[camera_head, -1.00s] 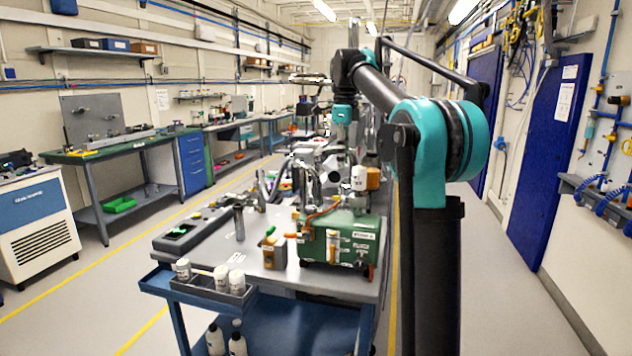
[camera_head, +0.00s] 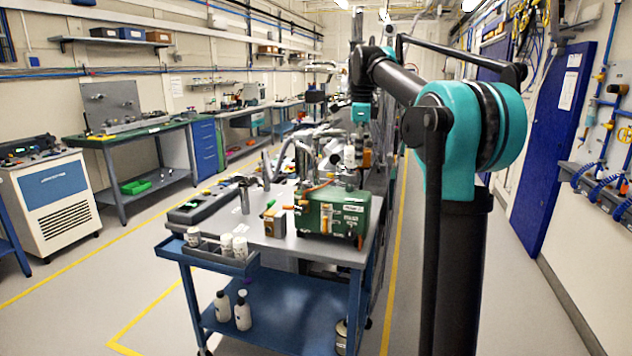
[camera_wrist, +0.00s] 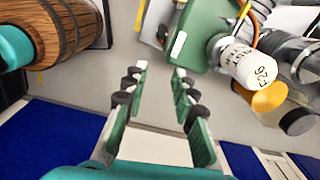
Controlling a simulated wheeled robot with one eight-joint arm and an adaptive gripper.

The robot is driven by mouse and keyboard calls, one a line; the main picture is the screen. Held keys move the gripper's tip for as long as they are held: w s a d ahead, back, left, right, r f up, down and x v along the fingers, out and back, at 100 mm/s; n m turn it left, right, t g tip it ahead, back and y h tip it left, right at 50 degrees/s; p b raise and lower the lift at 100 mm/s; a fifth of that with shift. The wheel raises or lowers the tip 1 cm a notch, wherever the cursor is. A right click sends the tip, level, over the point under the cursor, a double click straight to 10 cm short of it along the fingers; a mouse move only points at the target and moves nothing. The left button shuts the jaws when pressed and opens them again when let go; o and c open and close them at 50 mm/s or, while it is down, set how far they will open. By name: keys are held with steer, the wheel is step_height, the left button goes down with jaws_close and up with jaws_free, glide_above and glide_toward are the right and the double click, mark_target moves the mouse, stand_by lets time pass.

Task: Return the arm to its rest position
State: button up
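My arm shows at the right of the head view, with a dark upright link, a teal joint and a dark link reaching forward above the cart. A teal wrist part (camera_head: 361,112) hangs at its far end. My gripper's fingers cannot be made out there. In the wrist view my gripper (camera_wrist: 160,74) has its two green, dark-padded fingers well apart, with nothing between them but grey surface beyond. A green box (camera_wrist: 203,28) and a white labelled cylinder (camera_wrist: 243,62) lie beyond and right of the fingers. The green box also stands on the cart in the head view (camera_head: 338,214).
The blue cart (camera_head: 275,325) with grey top stands ahead, its tray (camera_head: 222,262) holding several white jars. Bottles (camera_head: 232,310) stand on its lower shelf. A white cooler cabinet (camera_head: 58,205) and green-topped bench are left. Floor is clear left and right of the cart.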

steer(key=s+d+f+n+t, duration=0.2)
steer(key=s+f+n, duration=0.8)
steer(key=s+f, duration=0.6)
steer(key=s+d+f+n+t, duration=0.1)
steer(key=s+d+f+n, duration=0.3)
steer(key=s+f+n, duration=0.6)
steer(key=s+f, duration=0.5)
steer(key=f, duration=0.6)
steer(key=shift+s+f+t, duration=0.3)
steer(key=shift+s+t, duration=0.05)
steer(key=shift+t, duration=0.05)
steer(key=shift+d, duration=0.1)
